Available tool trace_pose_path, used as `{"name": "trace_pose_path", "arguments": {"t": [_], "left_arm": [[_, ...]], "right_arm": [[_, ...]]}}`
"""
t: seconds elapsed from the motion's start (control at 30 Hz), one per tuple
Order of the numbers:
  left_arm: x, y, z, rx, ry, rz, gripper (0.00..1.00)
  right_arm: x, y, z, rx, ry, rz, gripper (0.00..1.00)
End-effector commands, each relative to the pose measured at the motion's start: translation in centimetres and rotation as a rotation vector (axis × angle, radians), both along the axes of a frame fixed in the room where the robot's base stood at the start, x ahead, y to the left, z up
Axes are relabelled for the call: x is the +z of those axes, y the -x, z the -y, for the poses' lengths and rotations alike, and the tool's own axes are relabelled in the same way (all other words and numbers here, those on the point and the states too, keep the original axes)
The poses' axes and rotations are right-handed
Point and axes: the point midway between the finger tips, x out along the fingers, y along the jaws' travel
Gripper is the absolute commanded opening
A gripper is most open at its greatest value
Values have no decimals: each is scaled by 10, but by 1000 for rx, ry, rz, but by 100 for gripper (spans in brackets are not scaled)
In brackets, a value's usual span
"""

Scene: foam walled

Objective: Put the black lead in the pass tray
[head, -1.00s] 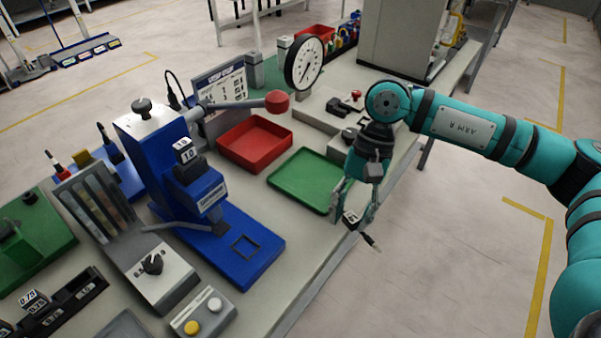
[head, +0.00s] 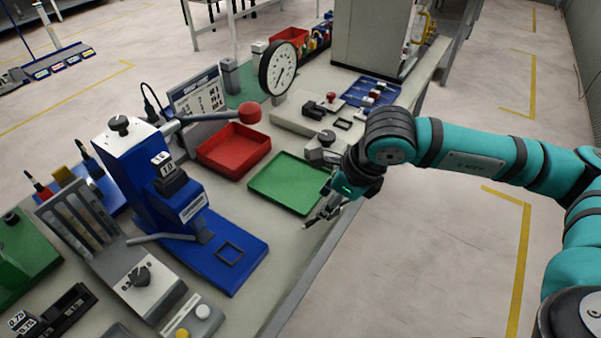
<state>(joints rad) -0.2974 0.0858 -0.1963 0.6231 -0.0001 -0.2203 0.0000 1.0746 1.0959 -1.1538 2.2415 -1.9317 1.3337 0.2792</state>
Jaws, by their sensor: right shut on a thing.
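The green tray (head: 290,184), which looks like the pass tray, lies flat and empty near the table's right edge. My right gripper (head: 318,213) is just off the tray's near right corner, at the table edge. It is shut on a small dark thing, mostly hidden by the fingers, so I cannot tell whether it is a lead. A black lead (head: 89,159) stands in the blue holder at the left, by a red-tipped lead (head: 38,186). My left gripper is out of view.
A red tray (head: 234,150) lies behind the green one. A blue press (head: 165,190) stands left of them. A round dial (head: 278,69) rises behind. A grey fixture plate (head: 290,121) lies beyond the green tray. Open floor lies to the right.

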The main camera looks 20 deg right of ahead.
Motion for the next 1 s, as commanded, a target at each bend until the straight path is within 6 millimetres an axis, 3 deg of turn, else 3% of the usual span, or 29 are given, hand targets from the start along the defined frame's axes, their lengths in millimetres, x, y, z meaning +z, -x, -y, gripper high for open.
{"name": "trace_pose_path", "arguments": {"t": [0.2,0.43,0.6,0.87,1.0], "left_arm": [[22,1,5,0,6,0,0],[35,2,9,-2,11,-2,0],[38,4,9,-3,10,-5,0],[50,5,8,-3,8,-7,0],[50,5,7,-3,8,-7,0]], "right_arm": [[-1,-62,-2,-1,-1,-1,0],[-8,-113,-2,0,-1,-1,0],[-12,-127,-2,3,2,-1,0],[-42,-127,-1,3,2,-4,0],[-47,-128,-2,2,0,0,0]]}}
